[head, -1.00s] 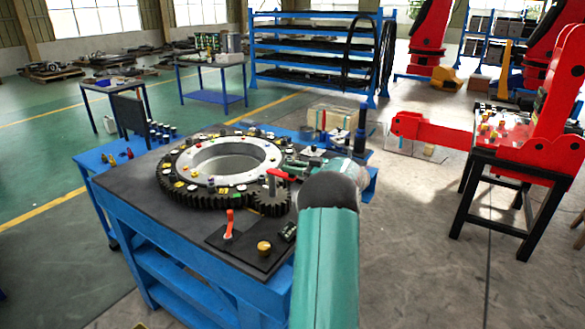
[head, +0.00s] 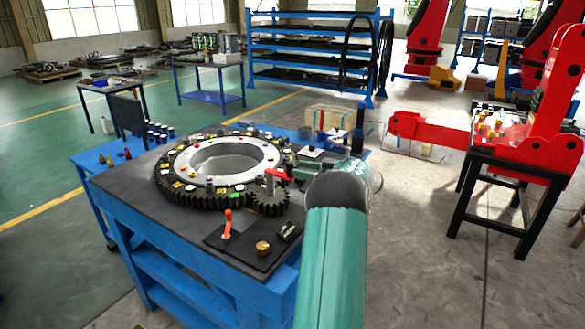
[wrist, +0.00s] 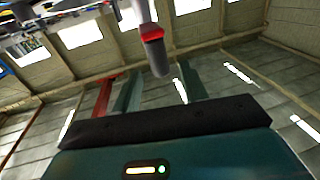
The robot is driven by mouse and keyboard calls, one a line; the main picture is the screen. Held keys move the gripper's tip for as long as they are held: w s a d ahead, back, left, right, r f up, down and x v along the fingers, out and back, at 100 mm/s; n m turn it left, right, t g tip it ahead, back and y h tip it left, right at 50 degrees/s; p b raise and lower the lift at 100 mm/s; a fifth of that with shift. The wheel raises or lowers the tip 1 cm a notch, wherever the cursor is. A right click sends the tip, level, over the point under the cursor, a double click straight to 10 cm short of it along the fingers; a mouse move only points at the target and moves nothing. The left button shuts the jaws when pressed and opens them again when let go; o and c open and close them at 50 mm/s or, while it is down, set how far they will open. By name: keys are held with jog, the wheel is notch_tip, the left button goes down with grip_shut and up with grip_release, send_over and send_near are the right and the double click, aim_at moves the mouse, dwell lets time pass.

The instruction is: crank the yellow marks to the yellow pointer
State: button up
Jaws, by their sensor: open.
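A dark toothed ring gear (head: 166,187) with a pale inner ring lies on the workbench in the head view. Small yellow, white, red and green marks sit around it; I cannot single out the yellow pointer. A small dark pinion (head: 268,203) meshes at its front right. A crank with a grey post and red arm (head: 279,174) stands over the pinion. In the wrist view a grey post with a red band (wrist: 152,35) hangs at the top middle. My gripper (wrist: 160,88) is open, its teal fingers apart near that post. My arm partly hides the gripper in the head view.
An orange lever (head: 228,224) and a brass knob (head: 263,248) stand on a dark plate at the bench's front. A red machine arm (head: 440,133) reaches in from the right. A blue side table (head: 90,160) adjoins the bench's left.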

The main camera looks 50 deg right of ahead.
jog(key=v, duration=0.9)
